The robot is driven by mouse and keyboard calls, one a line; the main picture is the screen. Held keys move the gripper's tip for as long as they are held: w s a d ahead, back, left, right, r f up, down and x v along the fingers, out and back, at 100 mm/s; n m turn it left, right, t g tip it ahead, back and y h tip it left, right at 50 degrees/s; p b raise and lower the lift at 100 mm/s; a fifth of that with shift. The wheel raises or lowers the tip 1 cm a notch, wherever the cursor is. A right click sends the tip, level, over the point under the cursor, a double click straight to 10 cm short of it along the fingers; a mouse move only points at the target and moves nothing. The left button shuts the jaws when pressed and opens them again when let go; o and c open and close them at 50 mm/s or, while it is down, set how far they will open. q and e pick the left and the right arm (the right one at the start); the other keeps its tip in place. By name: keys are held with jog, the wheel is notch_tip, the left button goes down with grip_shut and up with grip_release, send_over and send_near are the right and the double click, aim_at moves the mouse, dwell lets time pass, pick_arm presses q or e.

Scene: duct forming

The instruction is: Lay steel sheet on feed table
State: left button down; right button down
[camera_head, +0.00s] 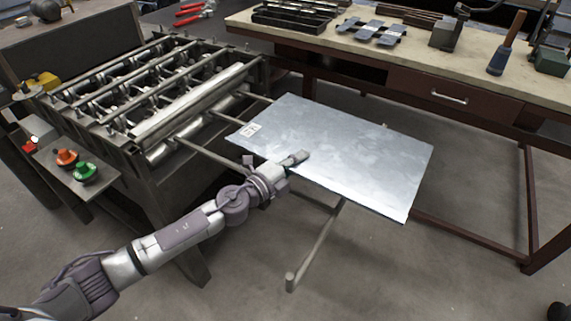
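The steel sheet (350,150) is a flat, bright grey rectangle with a small white label near its left corner. It lies roughly level over the feed table (318,243), whose rails and crossbar show at the sheet's left and near sides. I cannot tell whether the sheet rests fully on them. My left gripper (297,158) is at the sheet's near edge, with a finger over the top face. Its other finger is hidden, so its grip is unclear. My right gripper is out of view.
The roller machine (150,100) stands at the left, with a control panel (75,170) bearing orange and green buttons. A workbench (400,60) with tools and metal parts runs along the back, its drawer and legs close to the sheet. Open floor lies in front.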

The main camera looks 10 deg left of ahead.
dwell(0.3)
pick_arm(q)
jog(key=a+f+b, duration=0.1)
jog(key=a, duration=0.1)
jog(key=a+f+b, duration=0.1)
jog(key=b, duration=0.1)
jog(key=s+a+f+b, duration=0.1)
jog(key=a+f, duration=0.1)
jog(key=shift+a, duration=0.3)
jog(key=a+f+b, duration=0.3)
jog(key=a+f, duration=0.3)
jog(key=shift+s+f+b, duration=0.2)
jog(key=shift+s+b, duration=0.2)
jog(key=shift+s, duration=0.05)
jog(key=c, duration=1.8)
grip_release()
jog(key=shift+s+f, duration=0.1)
jog(key=shift+f, duration=0.05)
jog(key=shift+c, duration=0.2)
jog(key=o, duration=0.5)
